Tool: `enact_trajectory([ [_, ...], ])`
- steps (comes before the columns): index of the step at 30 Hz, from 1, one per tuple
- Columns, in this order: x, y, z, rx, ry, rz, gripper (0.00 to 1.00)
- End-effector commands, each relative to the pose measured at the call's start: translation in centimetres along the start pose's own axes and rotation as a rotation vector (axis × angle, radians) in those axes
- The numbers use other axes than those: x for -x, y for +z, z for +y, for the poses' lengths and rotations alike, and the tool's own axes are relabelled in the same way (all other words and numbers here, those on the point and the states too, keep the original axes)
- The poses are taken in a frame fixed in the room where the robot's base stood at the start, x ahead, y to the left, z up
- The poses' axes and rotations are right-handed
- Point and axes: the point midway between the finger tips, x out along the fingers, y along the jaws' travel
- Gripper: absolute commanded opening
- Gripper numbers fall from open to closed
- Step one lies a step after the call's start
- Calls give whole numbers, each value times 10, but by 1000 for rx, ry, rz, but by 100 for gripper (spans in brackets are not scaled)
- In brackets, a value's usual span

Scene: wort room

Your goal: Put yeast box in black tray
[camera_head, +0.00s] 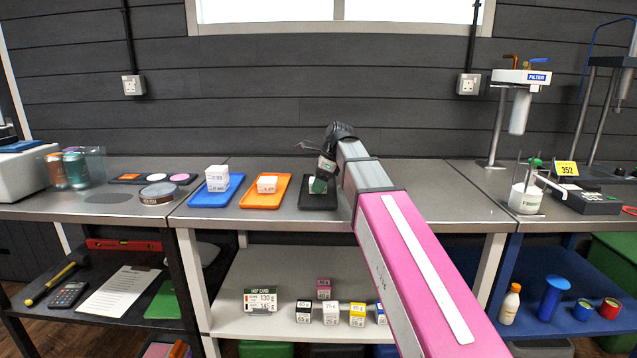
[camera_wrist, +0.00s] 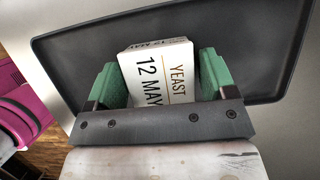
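The yeast box is a small white box (camera_wrist: 158,78) marked YEAST and 12 MAY. In the wrist view it sits between the two green finger pads of my gripper (camera_wrist: 164,82), close to the left pad, with a thin gap at the right pad. My gripper looks slightly open around it. The black tray (camera_wrist: 262,45) lies under and behind the box; whether the box rests on it is hard to tell. In the head view my gripper (camera_head: 318,186) is low over the black tray (camera_head: 305,204), and the box is mostly hidden.
A filter stand (camera_head: 497,130) is at the right. The metal bench (camera_head: 440,200) right of my arm is clear.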

Motion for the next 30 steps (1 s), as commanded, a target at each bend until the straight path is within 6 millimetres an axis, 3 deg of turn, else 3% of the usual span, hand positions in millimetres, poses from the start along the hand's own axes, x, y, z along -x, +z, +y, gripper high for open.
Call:
enact_trajectory([
  [10,1,1,0,0,0,0,87],
  [14,11,2,-1,0,-2,0,87],
  [30,102,1,-1,-1,-2,0,87],
])
